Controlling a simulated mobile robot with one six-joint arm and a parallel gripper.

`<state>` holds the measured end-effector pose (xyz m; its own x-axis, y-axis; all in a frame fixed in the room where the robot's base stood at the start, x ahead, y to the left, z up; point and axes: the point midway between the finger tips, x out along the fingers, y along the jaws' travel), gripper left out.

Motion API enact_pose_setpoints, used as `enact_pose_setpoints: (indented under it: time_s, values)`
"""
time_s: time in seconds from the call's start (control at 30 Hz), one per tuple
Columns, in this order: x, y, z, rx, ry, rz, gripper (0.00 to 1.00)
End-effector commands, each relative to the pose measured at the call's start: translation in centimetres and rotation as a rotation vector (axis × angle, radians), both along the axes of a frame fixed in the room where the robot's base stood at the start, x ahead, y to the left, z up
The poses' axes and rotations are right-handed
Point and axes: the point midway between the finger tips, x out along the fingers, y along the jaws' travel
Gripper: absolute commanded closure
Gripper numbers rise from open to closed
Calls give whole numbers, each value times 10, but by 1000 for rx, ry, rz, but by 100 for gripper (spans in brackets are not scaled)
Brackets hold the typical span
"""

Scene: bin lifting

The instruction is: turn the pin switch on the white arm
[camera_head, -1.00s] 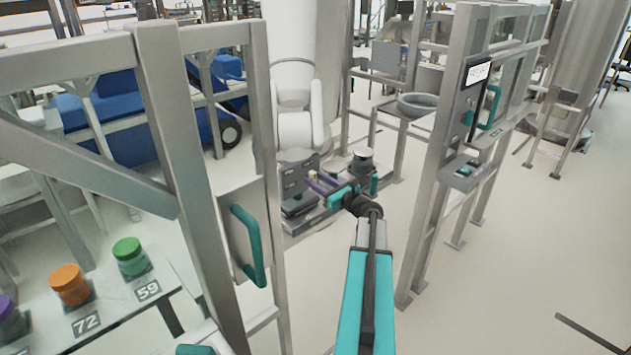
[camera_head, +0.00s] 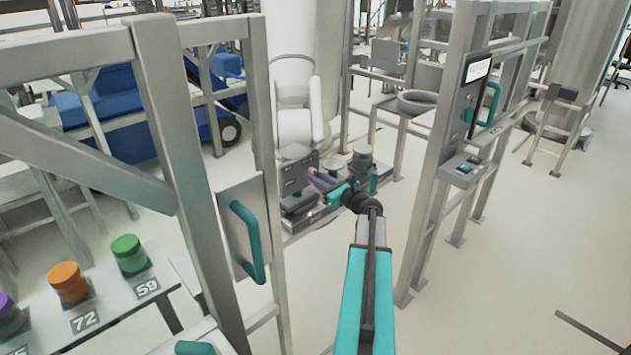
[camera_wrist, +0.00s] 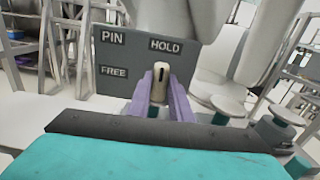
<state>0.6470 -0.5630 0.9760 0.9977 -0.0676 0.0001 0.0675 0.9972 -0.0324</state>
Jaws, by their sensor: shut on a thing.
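The pin switch (camera_wrist: 161,72) is a beige knob with a black line on a grey panel (camera_wrist: 122,62). The panel reads PIN, HOLD and FREE. The knob's line stands nearly upright in the wrist view, below the word HOLD. My gripper (camera_wrist: 160,88) has its purple fingers on both sides of the knob, shut on it. In the head view my gripper (camera_head: 318,181) is at the panel, below the white arm (camera_head: 294,125). The fingers hide the lower part of the knob.
A frame with a teal handle (camera_head: 248,242) stands close on the left. Another frame (camera_head: 437,190) with a screen and buttons stands on the right. Round-topped grey posts (camera_head: 362,158) stand beside the panel.

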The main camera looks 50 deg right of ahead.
Motion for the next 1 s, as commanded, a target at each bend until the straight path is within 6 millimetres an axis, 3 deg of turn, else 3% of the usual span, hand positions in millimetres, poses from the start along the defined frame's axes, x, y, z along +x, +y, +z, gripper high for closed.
enact_pose_setpoints:
  time_s: [1.0]
  values:
    - [1,4,-5,-534,33,-1,100]
